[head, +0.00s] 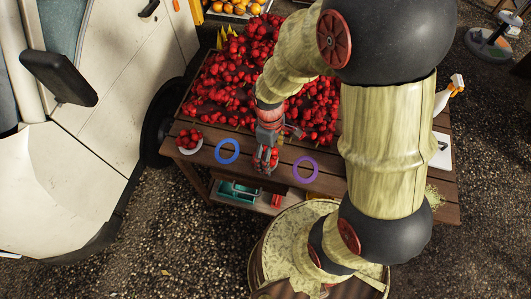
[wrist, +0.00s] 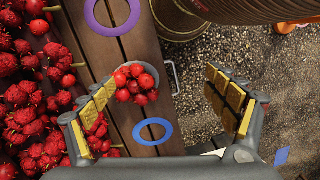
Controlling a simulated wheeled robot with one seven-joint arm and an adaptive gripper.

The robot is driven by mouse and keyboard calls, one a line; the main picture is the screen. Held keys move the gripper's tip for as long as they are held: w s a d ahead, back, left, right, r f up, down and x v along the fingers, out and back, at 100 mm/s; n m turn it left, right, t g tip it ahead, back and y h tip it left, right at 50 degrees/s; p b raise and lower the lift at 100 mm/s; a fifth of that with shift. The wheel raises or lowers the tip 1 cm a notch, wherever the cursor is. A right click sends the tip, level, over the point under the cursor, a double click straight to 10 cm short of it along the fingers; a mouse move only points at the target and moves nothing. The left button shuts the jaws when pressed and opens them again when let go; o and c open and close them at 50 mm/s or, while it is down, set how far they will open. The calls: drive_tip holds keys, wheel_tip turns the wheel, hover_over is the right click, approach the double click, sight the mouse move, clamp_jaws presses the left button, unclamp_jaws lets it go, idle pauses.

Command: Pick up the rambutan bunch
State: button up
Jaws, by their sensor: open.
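Red, spiky rambutan bunches lie in a big pile (head: 225,85) on the wooden table in the head view. In the wrist view the pile (wrist: 20,95) fills the left side, and I cannot single out one bunch. My gripper (head: 266,160) is over the table's front edge. In the wrist view its jaws (wrist: 160,88) are wide apart with nothing held. The left finger covers part of the pile's edge.
A blue ring (head: 227,151) and a purple ring (head: 305,169) lie on the table's front strip. A white bowl of red fruit (head: 189,150) stands at its left corner. A barrel (head: 258,262) stands in front. A white vehicle (head: 120,60) is at left.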

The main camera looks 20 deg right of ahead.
sight(265, 148)
drive_tip(key=w+f+n, duration=0.1)
drive_tip(key=w+n, duration=0.1)
drive_tip(key=n, duration=0.1)
drive_tip(key=w+f+n+t, duration=0.1)
drive_tip(key=f+n, duration=0.1)
drive_tip(key=n, duration=0.1)
drive_tip(key=w+f+n, duration=0.2)
drive_tip(key=n, duration=0.1)
drive_tip(key=shift+w, duration=0.35)
drive_tip(key=shift+w+f+n+t, duration=0.1)
drive_tip(key=shift+w+n+t, duration=0.25)
drive_tip(key=shift+n, duration=0.75)
drive_tip(key=shift+w+d+f+b, duration=0.15)
drive_tip(key=shift+f+b, duration=0.1)
drive_tip(key=shift+f, duration=1.65)
drive_tip(key=shift+d+f+b, duration=0.1)
drive_tip(key=shift+f+b, duration=0.15)
drive_tip(key=shift+f, duration=1.65)
drive_tip(key=shift+c, duration=0.3)
drive_tip(key=c, duration=0.9)
